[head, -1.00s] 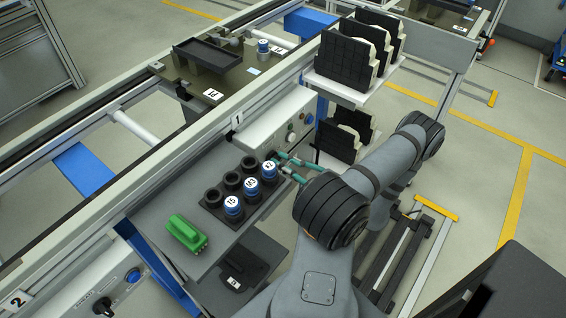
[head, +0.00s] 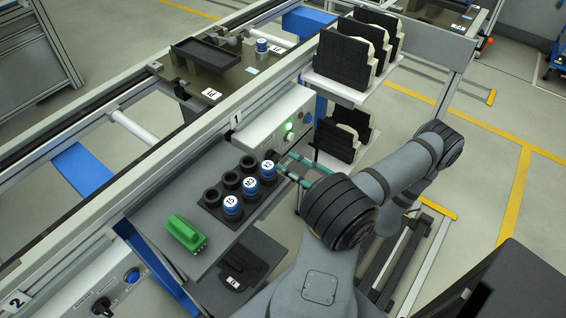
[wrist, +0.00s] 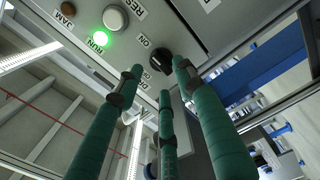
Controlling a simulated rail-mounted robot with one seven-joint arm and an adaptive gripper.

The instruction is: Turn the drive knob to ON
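The drive knob (wrist: 158,61) is a black knob on the pale control panel (wrist: 190,20), between the ON lettering and the lettering below it. Its exact pointing is hard to read. A round RUN lamp (wrist: 99,38) glows green; its glow also shows in the head view (head: 288,127). My gripper (wrist: 158,76) has teal fingers with dark bands. Its fingertips are spread, with the knob seen between the left and right ones. The right tip looks close to the knob; I cannot tell whether it touches. In the head view my gripper (head: 287,164) is just in front of the panel.
Black parts on white shelves (head: 343,88) stand to the right. A pale button (wrist: 115,18) and a JAM lamp (wrist: 68,9) sit near the knob.

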